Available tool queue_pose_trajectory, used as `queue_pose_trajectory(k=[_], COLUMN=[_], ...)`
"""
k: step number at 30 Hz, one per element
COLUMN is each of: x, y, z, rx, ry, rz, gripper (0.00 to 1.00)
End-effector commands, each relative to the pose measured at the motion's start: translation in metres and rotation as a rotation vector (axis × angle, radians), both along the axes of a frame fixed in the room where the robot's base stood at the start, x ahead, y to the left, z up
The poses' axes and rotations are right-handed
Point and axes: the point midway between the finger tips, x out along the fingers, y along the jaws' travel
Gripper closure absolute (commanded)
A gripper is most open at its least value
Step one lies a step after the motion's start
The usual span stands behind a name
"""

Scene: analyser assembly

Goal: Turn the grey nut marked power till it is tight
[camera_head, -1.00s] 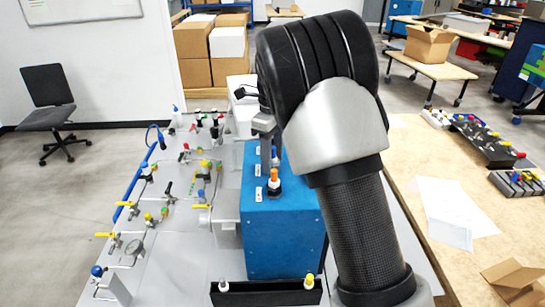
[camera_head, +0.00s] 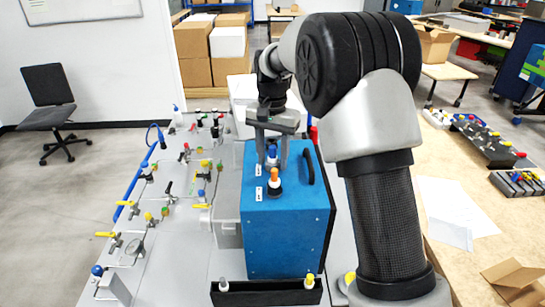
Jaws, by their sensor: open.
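The blue analyser box (camera_head: 285,235) stands in the middle of the bench. On its top are a blue-topped connector (camera_head: 272,154) and, nearer to me, an orange-topped connector (camera_head: 274,178) with a dark base. Two small white labels (camera_head: 258,191) lie to their left, too small to read, so I cannot tell which nut is marked power. My gripper (camera_head: 272,162) points down over the box with its jaws open. Its fingers stand on either side of the blue-topped connector; I cannot tell whether they touch it. Any grey nut at its base is mostly hidden.
A black handle (camera_head: 308,167) rises on the right of the box top. A panel of tubes and coloured valves (camera_head: 165,205) lies to the left. A black rack (camera_head: 265,293) stands in front. A wooden table (camera_head: 480,215) with papers is at the right.

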Motion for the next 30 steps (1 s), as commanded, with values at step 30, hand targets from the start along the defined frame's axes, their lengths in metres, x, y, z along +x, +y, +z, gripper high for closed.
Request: queue_pose_trajectory(k=[30], x=[-0.0002], y=[0.0012], z=[0.0000], rx=[-0.001], ry=[0.000], rz=[0.194], gripper=[0.96])
